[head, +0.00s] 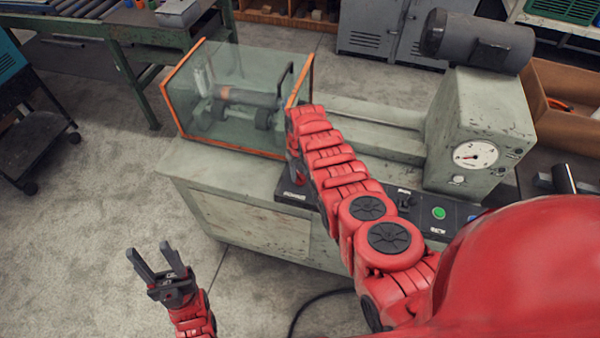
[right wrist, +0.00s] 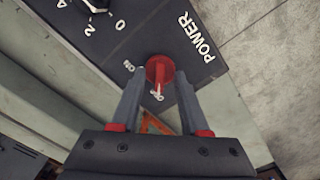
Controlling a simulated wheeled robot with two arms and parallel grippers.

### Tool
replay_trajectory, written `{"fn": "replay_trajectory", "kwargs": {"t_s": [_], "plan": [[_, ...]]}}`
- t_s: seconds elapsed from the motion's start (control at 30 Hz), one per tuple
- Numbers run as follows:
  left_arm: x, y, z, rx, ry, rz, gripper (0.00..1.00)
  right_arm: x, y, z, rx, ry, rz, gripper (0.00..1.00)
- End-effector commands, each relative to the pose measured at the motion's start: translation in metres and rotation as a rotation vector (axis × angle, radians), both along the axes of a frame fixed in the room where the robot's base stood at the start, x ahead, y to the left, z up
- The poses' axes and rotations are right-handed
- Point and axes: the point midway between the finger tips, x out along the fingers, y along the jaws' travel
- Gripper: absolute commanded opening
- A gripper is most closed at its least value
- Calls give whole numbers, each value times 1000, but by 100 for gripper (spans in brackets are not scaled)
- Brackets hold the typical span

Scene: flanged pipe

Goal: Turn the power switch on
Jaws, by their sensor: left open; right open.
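The power switch (right wrist: 160,73) is a red rotary knob with a bar handle on a dark panel marked POWER, seen in the right wrist view. In the head view my right arm largely hides the switch and gripper. My left gripper (head: 149,251) is open and empty, in front of the machine at the lower left.
The panel (head: 405,204) also carries a green button (head: 439,213) and a numbered dial (right wrist: 97,4). The machine has a glass guard box (head: 215,100) with an orange frame, a round gauge (head: 475,155) and a grey motor (head: 478,42). Bare floor lies at left.

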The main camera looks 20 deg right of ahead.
Motion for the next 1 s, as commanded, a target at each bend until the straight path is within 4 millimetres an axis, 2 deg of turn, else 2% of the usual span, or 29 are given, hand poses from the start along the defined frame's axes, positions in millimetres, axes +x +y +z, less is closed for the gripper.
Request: {"fn": "replay_trajectory", "kwargs": {"t_s": [0.17, 0.27, 0.43, 1.0], "plan": [[0, 0, 0, 0, 0, 0, 50, 0, 0, 0, 0, -1, 0, 45], [0, 0, 0, 0, 0, 0, 50, 0, 0, 0, 0, -1, 0, 31], [0, 0, 0, 0, 0, 0, 50, 0, 0, 0, 0, -1, 0, 0], [0, 0, -1, 0, 0, 0, 50, 0, 0, 0, 0, -2, -54, 0]]}}
